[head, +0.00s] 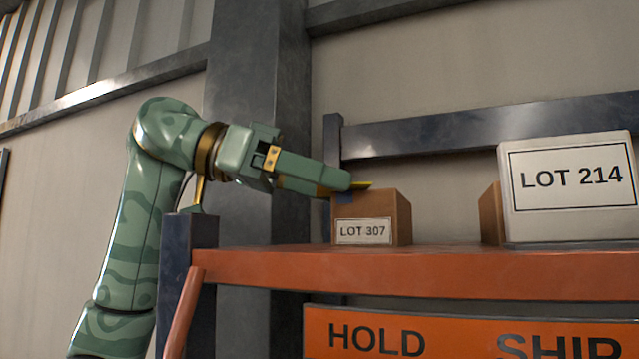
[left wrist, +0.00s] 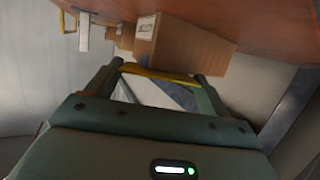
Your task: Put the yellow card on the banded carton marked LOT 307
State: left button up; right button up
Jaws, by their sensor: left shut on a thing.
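The brown carton marked LOT 307 (head: 385,222) stands at the left part of the orange shelf. A small blue patch shows on its upper left, partly behind my gripper; I cannot tell whether it is a full band. My left gripper (head: 342,182) is at the carton's top left edge, shut on the yellow card (head: 363,185). The card's tip sticks out just above the carton's top; I cannot tell whether they touch. In the left wrist view the card (left wrist: 160,75) spans between the fingertips, close beside the carton (left wrist: 190,47). My right gripper is not in view.
A dark rack post (head: 190,260) stands at the shelf's left end. The shelf is clear between the cartons.

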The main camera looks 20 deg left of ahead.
pick_arm(q)
jog(key=shift+s, duration=0.15)
jog(key=shift+f, duration=0.2)
jog(key=o, duration=0.9)
jog(key=shift+r, duration=0.4)
jog(key=v, duration=1.2)
jog(key=shift+f, duration=0.1)
jog(key=shift+a, duration=0.1)
